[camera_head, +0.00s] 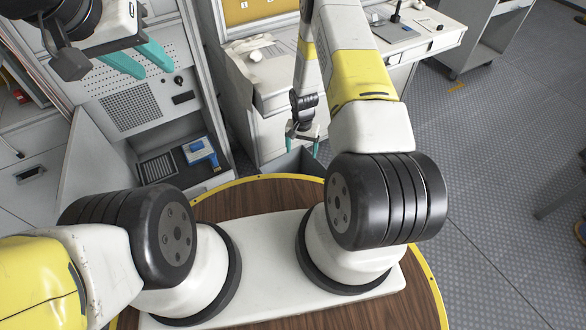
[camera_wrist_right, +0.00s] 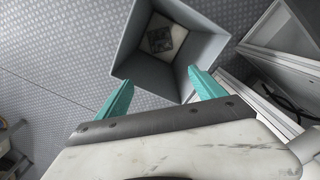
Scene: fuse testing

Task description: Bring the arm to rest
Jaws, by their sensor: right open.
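My right gripper (camera_head: 303,142) hangs below the right arm beside the white workbench in the head view. Its teal fingers are apart and empty, and they also show in the right wrist view (camera_wrist_right: 161,76). A grey open-topped bin (camera_wrist_right: 183,80) stands below and ahead of these fingers. Its rim shows under the gripper in the head view (camera_head: 295,163). A pale, square item with a dark pattern (camera_wrist_right: 160,38) lies at the bin's bottom. My left gripper (camera_head: 156,73) is at the upper left, before the perforated panel, with its teal fingers apart and nothing visible between them.
The testing cabinet (camera_head: 130,108) has a blue device (camera_head: 201,152) on its lower shelf. A white workbench (camera_head: 275,80) stands behind my right gripper. An open cabinet frame (camera_wrist_right: 280,50) is right of the bin.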

